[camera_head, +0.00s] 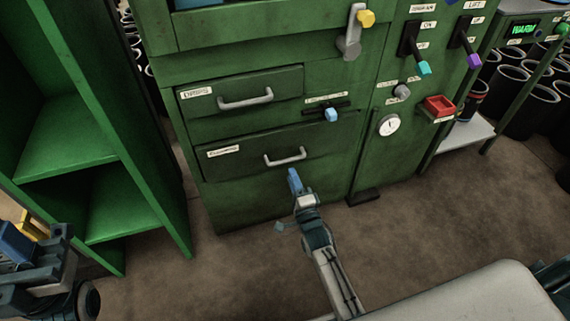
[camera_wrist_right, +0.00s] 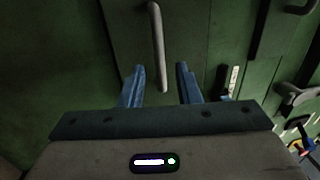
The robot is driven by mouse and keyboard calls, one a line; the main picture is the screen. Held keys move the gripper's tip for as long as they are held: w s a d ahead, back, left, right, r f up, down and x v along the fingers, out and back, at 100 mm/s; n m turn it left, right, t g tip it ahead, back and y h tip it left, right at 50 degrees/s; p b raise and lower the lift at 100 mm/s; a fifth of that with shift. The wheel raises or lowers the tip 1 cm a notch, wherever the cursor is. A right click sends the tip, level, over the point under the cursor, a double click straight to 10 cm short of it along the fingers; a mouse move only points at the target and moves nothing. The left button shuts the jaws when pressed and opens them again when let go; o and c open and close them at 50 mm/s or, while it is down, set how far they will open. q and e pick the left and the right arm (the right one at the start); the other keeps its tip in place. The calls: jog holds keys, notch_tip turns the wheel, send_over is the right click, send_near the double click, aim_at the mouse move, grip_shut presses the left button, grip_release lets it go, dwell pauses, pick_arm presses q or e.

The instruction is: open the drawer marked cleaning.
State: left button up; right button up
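The lower drawer (camera_head: 240,166) of the green cabinet is shut flush. Its small label (camera_head: 223,151) is blurred but looks like "cleaning". Its grey bar handle (camera_head: 285,157) is right of the label and also shows upright in the right wrist view (camera_wrist_right: 157,50). My right gripper (camera_head: 294,176) is just below and in front of this handle. In the right wrist view its two blue fingers (camera_wrist_right: 160,72) are apart with nothing between the tips; the handle lies beyond them, lined up with the gap. My left gripper (camera_head: 18,240) is at the left edge, its fingertips unclear.
A second shut drawer (camera_head: 242,93) with its own handle is above. A slider with a blue knob (camera_head: 331,115) sits between the drawers at the right. A green open shelf (camera_head: 75,140) stands at the left. Brown floor (camera_head: 250,270) is clear in front.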

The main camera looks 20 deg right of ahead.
aim_at(286, 160)
jog(key=w, duration=0.2)
jog(key=w+b, duration=0.1)
jog(key=w, duration=0.1)
jog(key=w+r, duration=0.1)
jog(key=w, duration=0.2)
jog(key=shift+a+r+b, duration=0.1)
jog(key=shift+b, duration=0.25)
grip_shut()
